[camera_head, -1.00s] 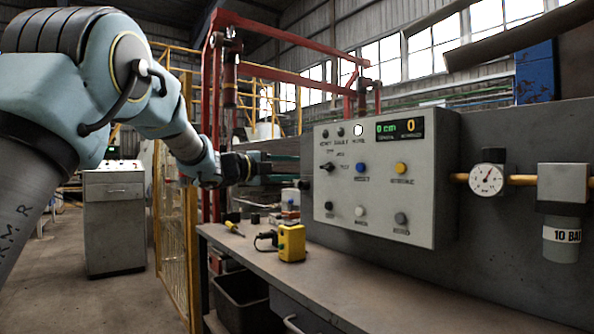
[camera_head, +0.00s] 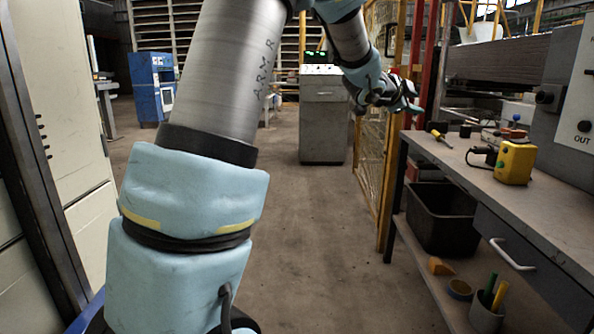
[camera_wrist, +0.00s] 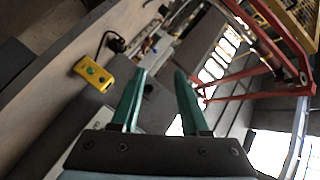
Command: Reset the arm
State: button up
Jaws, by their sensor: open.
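My gripper (camera_head: 408,100) shows small in the head view, in the air to the left of the workbench's far end, in front of the yellow mesh fence. In the wrist view its two green fingers (camera_wrist: 158,100) stand apart with nothing between them. My arm crosses the head view from the lower left up to the top and then bends down to the right to the gripper.
The workbench (camera_head: 545,205) carries a yellow box with a button (camera_head: 515,162). A black bin (camera_head: 441,218) stands on its lower shelf. A grey cabinet (camera_head: 323,120) and a blue machine (camera_head: 152,88) stand behind. The floor (camera_head: 325,240) between is clear.

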jog(key=s+a+f+n+g+y, duration=0.1)
jog(key=s+a+f+n+y, duration=0.25)
jog(key=a, duration=0.55)
jog(key=a+f+n+y, duration=0.3)
jog(key=a+f+n, duration=0.2)
jog(key=a+f, duration=0.25)
jog(key=s+a+f+n+g+y, duration=0.1)
jog(key=s+a+f+n+y, duration=0.25)
jog(key=a, duration=0.65)
jog(key=s+a+f+n+g+y, duration=0.1)
jog(key=s+a+f+n+g, duration=0.35)
jog(key=s, duration=0.45)
jog(key=s+a+f+n+g+y, duration=0.15)
jog(key=s+a+f+n, duration=0.25)
jog(key=s+a+f, duration=0.45)
notch_tip(320, 180, up, 20)
jog(key=d+p, duration=0.2)
jog(key=p, duration=1.5)
jog(key=shift+s+h+p, duration=0.3)
jog(key=shift+h, duration=0.15)
